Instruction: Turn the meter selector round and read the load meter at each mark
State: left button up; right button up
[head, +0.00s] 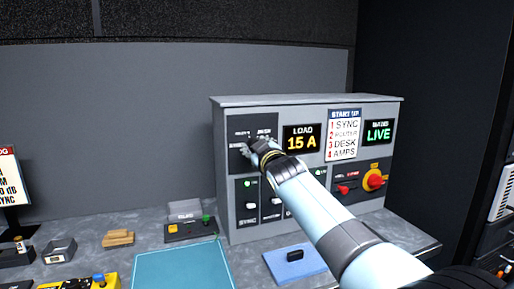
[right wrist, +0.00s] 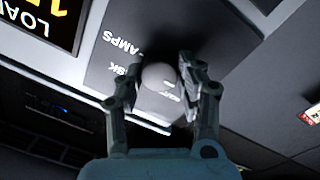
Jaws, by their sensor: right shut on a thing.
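The meter selector is a round grey knob (right wrist: 160,76) on a dark panel (head: 240,163), with upside-down white labels in the right wrist view; "AMPS" and part of another word ending in "SK" are readable. My right gripper (right wrist: 158,92) is shut on the knob, one finger on each side. In the head view my right gripper (head: 252,150) covers the knob, so its pointer direction cannot be told. The load meter (head: 302,139) beside the panel reads "15 A" in yellow; its edge shows in the right wrist view (right wrist: 42,22). My left gripper is not in view.
A start-up card (head: 343,134) lists SYNC, ROUTER, DESK, AMPS. Switches with green lamps sit below. The desk holds a blue mat (head: 183,266) and small boxes.

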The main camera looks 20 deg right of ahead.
jog(key=shift+f, duration=0.25)
jog(key=o, duration=0.8)
jog(key=shift+c, duration=0.2)
jog(key=o, duration=0.4)
jog(key=shift+r, duration=0.15)
jog(key=s, duration=1.2)
jog(key=shift+a, duration=0.2)
